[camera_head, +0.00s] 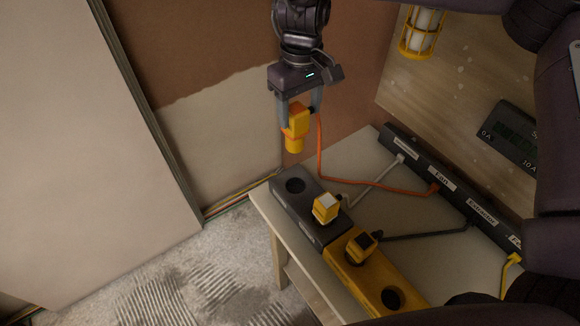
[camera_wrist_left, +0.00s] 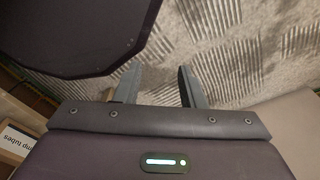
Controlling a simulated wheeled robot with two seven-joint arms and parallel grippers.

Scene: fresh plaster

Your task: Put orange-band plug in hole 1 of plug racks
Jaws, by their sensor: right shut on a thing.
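The orange-band plug (camera_head: 295,132) is yellow with an orange band and hangs nose down from my right gripper (camera_head: 299,115), which is shut on it. An orange cord (camera_head: 322,155) runs from it to the strip. Below it on the bench is a dark grey plug rack (camera_head: 313,225). Its far-left hole (camera_head: 295,186) is empty, and a white-topped yellow plug (camera_head: 326,207) sits in it further along. A yellow rack (camera_head: 350,268) adjoins it, with a dark-topped plug (camera_head: 361,246) and an empty hole (camera_head: 391,298). The held plug is apart from both racks. In the left wrist view my left gripper (camera_wrist_left: 160,85) is open and empty.
A black labelled socket strip (camera_head: 445,185) runs along the bench's (camera_head: 345,160) back; several cords cross toward the racks. A caged lamp (camera_head: 423,32) and a meter (camera_head: 510,133) are at upper right. A large pale board (camera_head: 90,150) stands at left.

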